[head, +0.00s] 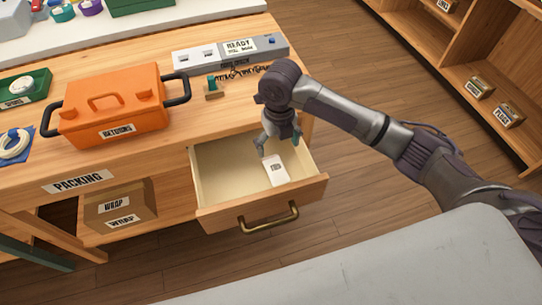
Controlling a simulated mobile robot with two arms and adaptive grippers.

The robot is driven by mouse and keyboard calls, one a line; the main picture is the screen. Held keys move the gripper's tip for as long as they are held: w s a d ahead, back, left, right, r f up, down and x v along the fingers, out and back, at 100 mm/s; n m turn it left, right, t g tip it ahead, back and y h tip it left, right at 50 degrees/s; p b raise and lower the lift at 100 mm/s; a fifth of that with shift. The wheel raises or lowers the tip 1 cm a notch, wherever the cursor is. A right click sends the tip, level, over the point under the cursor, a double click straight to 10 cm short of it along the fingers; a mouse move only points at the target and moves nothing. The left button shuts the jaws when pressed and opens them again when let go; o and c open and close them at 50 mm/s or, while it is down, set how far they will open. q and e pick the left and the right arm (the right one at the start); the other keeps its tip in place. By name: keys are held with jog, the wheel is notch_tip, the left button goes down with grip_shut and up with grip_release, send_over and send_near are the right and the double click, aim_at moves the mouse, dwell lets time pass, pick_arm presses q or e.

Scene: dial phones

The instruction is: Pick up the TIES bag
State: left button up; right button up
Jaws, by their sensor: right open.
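A small white bag (275,171) with a dark label lies in the open wooden drawer (222,181); the lettering is too small to read surely, but it may be the TIES bag. My right gripper (279,147) hangs over the drawer, pointing down, its fingers apart. It is above the bag's far end, with nothing visible between the fingers. I cannot tell how much height separates the fingertips from the bag. My left gripper is not in view.
The drawer front (262,204) has a brass handle. On the packing table stand an orange lidded box (110,105), a grey READY tray (232,52) and a small teal-and-wood item (213,87). A WRAP box (120,205) sits on the lower shelf. Shelving (480,60) stands at right.

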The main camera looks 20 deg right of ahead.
notch_tip(320, 180, down, 2)
jog(key=f, duration=0.1)
send_over(278, 171)
notch_tip(278, 171, down, 5)
jog(key=shift+r, duration=0.1)
jog(key=shift+a+f, duration=0.1)
jog(key=shift+f, duration=0.4)
notch_tip(278, 171, down, 4)
jog(key=shift+r, duration=0.15)
jog(key=shift+w+f, duration=0.1)
jog(key=shift+f, duration=0.35)
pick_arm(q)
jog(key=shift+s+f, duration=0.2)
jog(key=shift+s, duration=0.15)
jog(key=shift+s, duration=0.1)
pick_arm(e)
jog(key=shift+c, duration=1.2)
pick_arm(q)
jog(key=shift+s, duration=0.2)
pick_arm(e)
jog(key=c, duration=1)
